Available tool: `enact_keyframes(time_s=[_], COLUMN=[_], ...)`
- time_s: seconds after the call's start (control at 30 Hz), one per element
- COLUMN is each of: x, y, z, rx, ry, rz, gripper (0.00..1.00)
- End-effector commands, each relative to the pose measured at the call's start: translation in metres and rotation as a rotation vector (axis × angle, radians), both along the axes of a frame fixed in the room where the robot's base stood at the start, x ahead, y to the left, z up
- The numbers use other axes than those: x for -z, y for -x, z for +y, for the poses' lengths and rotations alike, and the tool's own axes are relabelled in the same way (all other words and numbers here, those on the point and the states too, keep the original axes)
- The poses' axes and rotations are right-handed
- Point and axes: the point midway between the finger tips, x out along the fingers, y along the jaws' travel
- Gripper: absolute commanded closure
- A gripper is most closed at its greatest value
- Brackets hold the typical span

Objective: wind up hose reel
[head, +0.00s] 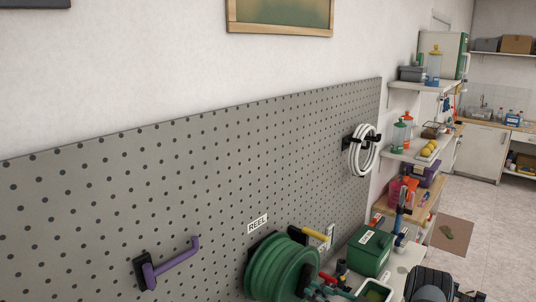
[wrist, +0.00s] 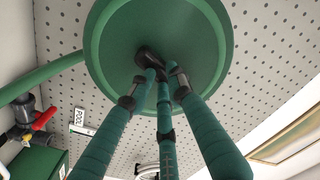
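The green hose reel (head: 283,268) is mounted on the grey pegboard under a "REEL" label (head: 257,224), with green hose wound on it. In the wrist view its round green face (wrist: 205,38) fills the upper middle. My gripper (wrist: 165,80) has teal-wrapped fingers with dark tips, which come close together in front of the middle of that face. The fingers also show in the head view (head: 338,291), right of the reel. I cannot tell whether the tips touch the reel or hold any part of it.
A green box (head: 369,251) and a red valve lever (wrist: 43,118) are close by. White hose (head: 362,152) hangs farther along the board.

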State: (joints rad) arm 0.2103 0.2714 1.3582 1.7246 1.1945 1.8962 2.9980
Motion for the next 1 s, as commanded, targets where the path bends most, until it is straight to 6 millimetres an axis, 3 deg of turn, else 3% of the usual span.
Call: enact_keyframes(time_s=[0.03, 0.17, 0.83, 0.87, 1.0], x=[-0.0001, 0.0006, 0.0053, 0.0053, 0.0054], y=[-0.0003, 0.0, 0.0017, 0.0017, 0.0017], z=[0.0085, 0.0088, 0.0099, 0.0099, 0.0098], rx=[-0.014, -0.015, -0.021, -0.021, -0.021], ry=[0.002, 0.004, 0.006, 0.006, 0.006], rz=[-0.002, -0.001, 0.004, 0.004, 0.004], gripper=[0.71, 0.64, 0.64, 0.6, 0.68])
